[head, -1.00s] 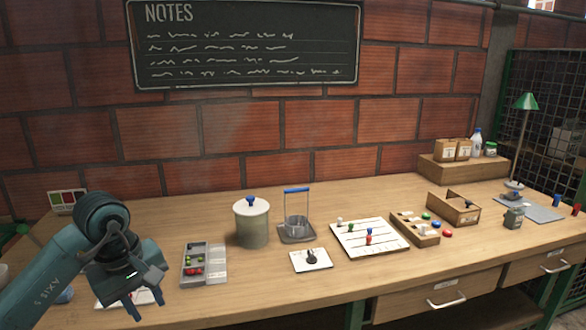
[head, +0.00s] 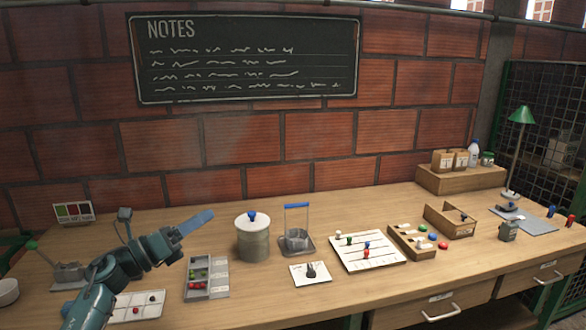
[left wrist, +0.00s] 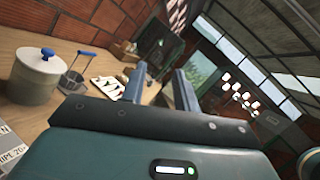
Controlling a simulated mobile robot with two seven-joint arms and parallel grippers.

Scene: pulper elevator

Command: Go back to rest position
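My left gripper (head: 203,219) is raised above the left part of the workbench (head: 340,290), pointing right and slightly up, left of the lidded pot. In the left wrist view its two fingers (left wrist: 160,72) stand apart with nothing between them, so it is open and empty. It touches nothing that I can see. My right gripper is in neither view.
Near my left arm stand a lidded pot (head: 253,240), a compartment tray (head: 206,279), a white card with buttons (head: 137,307) and a lever device (head: 68,273). A blue-handled frame (head: 297,232) and slider board (head: 368,252) lie rightward. A brick wall closes the back.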

